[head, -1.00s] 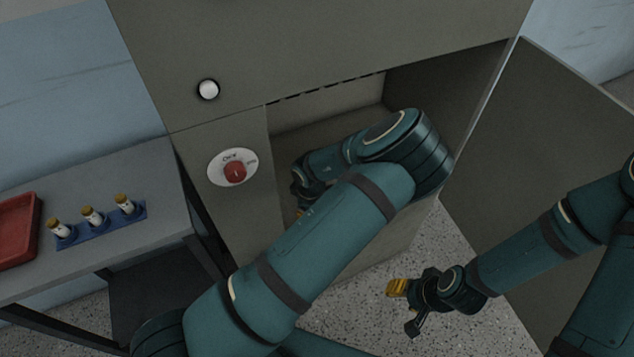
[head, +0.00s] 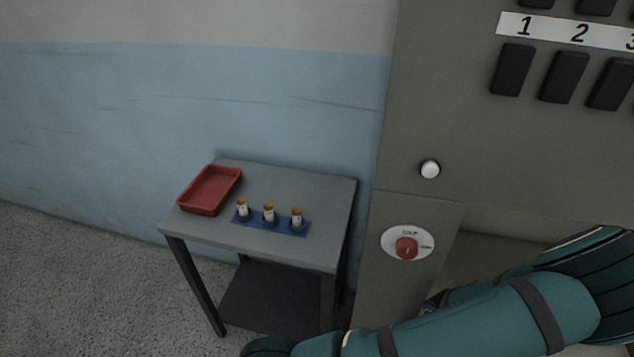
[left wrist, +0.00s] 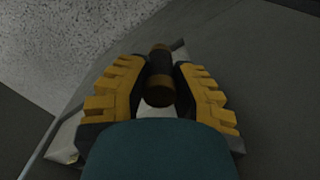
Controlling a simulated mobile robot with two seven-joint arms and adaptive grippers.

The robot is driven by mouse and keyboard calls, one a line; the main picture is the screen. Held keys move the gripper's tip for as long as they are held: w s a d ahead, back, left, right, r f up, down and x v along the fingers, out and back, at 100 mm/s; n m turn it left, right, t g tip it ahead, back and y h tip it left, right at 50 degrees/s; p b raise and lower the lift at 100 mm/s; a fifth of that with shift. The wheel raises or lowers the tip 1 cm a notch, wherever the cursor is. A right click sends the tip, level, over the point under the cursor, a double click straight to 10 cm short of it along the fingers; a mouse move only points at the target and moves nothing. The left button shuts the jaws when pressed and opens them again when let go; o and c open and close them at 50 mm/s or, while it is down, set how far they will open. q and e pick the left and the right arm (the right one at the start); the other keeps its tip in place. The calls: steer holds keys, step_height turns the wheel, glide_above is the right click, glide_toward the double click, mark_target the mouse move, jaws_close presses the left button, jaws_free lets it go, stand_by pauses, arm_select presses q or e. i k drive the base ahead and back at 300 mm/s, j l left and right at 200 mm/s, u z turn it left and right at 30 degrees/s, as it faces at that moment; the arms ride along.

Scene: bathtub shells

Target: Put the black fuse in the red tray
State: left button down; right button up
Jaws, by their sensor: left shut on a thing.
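The black fuse (left wrist: 159,70), dark with copper-brown ends, is between the yellow-padded fingers of my left gripper (left wrist: 160,88) in the left wrist view. The gripper is shut on it. In the head view my left arm crosses the lower right and its gripper is hidden or out of frame. The red tray (head: 185,207) is on the left end of the grey table and looks empty. My right gripper is not in view.
The grey table (head: 318,185) stands against the blue wall. A blue holder (head: 254,222) with several white, gold-capped fuses (head: 268,214) sits right of the tray. The grey cabinet (head: 411,204) with a red dial (head: 406,249) and white knob (head: 430,169) stands right of the table.

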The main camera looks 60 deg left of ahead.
mark_target(213, 193)
steer(key=k+j+u, duration=0.35)
steer(key=k+j, duration=0.2)
steer(key=j, duration=0.25)
steer(key=k+j+u, duration=0.2)
steer(key=j, duration=0.25)
steer(key=j+u, duration=0.3)
steer(key=j, duration=0.5)
steer(key=k+j, duration=0.05)
